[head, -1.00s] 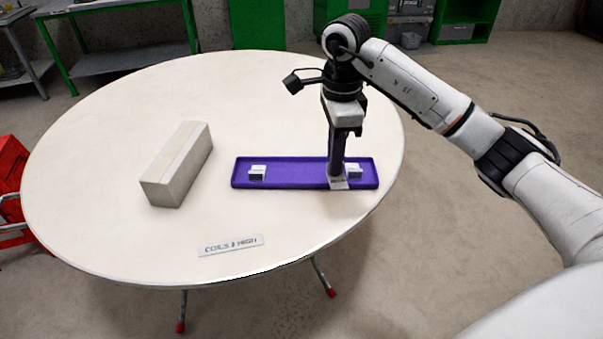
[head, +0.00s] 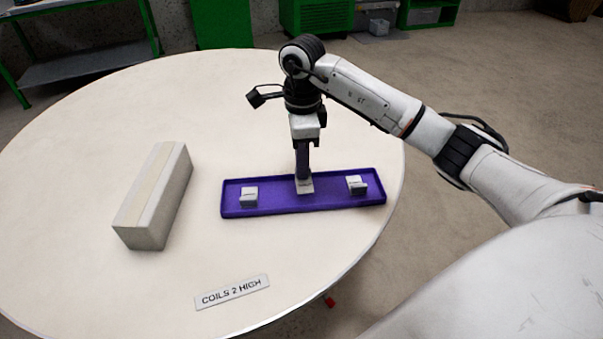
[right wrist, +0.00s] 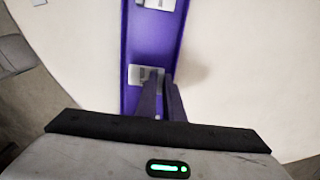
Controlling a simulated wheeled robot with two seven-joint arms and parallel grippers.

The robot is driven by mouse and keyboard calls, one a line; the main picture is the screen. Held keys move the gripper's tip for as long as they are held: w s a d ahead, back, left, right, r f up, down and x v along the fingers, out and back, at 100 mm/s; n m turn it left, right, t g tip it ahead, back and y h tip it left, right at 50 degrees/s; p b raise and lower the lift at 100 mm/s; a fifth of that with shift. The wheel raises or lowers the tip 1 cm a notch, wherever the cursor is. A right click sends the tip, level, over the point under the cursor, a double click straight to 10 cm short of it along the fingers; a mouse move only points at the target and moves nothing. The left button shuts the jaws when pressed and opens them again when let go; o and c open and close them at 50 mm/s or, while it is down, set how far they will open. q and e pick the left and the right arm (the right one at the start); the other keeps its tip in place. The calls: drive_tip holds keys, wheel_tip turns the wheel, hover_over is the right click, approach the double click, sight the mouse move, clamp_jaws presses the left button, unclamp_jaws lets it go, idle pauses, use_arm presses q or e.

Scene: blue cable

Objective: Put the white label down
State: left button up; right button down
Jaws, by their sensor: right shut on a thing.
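My right gripper (head: 303,175) points down over the middle of the purple tray (head: 275,200), its fingers shut on a small white label (head: 305,187). The label is at or just above the tray floor; I cannot tell if it touches. Its near part shows beside the fingers in the right wrist view (right wrist: 138,76); the rest is hidden by them. Two small white pieces sit in the tray, one toward the left end (head: 249,198) and one toward the right end (head: 357,185). My left gripper is not in view.
A long cardboard box (head: 155,195) stands on the round white table (head: 70,160), left of the tray. A flat sign reading "COILS 2 HIGH" (head: 232,291) lies in front near the table edge. The table behind the tray is clear.

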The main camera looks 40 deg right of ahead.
drive_tip(key=shift+f, duration=1.6)
drive_tip(key=c, duration=2.2)
unclamp_jaws()
drive_tip(key=shift+r, duration=0.1)
wheel_tip(320, 180, up, 12)
drive_tip(key=shift+r+p, duration=0.1)
drive_tip(key=shift+p, duration=0.25)
